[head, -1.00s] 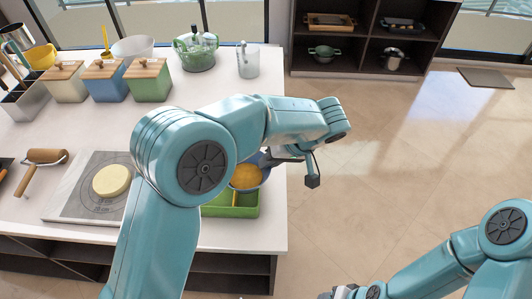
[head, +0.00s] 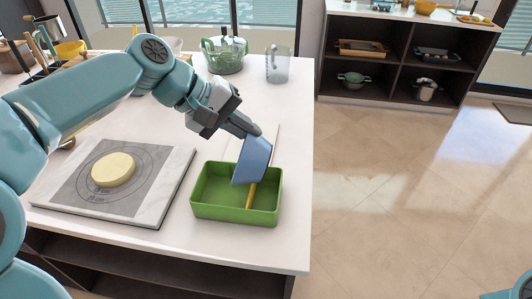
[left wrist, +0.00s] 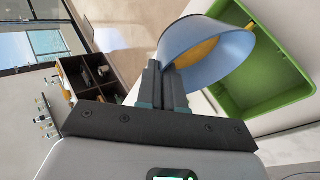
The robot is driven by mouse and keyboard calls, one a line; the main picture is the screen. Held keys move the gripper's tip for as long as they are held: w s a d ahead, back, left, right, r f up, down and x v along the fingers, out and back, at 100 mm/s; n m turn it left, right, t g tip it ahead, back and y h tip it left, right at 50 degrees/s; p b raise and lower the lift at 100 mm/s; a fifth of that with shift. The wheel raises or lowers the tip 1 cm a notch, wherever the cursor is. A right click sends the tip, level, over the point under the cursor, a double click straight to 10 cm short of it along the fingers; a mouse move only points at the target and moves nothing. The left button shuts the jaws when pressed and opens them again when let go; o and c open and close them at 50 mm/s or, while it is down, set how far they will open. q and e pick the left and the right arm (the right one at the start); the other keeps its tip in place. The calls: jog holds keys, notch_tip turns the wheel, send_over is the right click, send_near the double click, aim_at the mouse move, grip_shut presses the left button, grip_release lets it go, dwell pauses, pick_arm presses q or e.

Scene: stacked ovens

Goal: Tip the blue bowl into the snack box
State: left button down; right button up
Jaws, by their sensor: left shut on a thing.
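My left gripper (head: 246,131) is shut on the rim of the blue bowl (head: 252,159). The bowl is tipped steeply on its side above the green snack box (head: 215,214), its outside facing the head camera. In the left wrist view, the bowl (left wrist: 212,72) is held in the fingers (left wrist: 163,80), and yellow-orange contents (left wrist: 203,50) show inside it. The box (left wrist: 270,112) lies beneath and beyond it. A narrow yellow strip (head: 252,196) shows in the box below the bowl; part of the box floor is hidden by the bowl. My right gripper is not in view.
A marble board (head: 150,215) with a round of dough (head: 113,169) is left of the box. A clear jug (head: 278,66) and a green glass bowl (head: 224,57) stand at the back. The counter's right edge is close to the box.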

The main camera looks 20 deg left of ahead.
pick_arm(q)
jog(key=s+a+n+t+h+b, duration=0.1)
jog(key=s+a+t+h+b, duration=0.1)
jog(key=a+h+b, duration=0.5)
jog(key=a+f+t+b, duration=0.1)
jog(key=b, duration=0.2)
jog(key=shift+s+h, duration=0.25)
jog(key=shift+h, duration=0.05)
jog(key=shift+s+d, duration=0.1)
dwell(3.3)
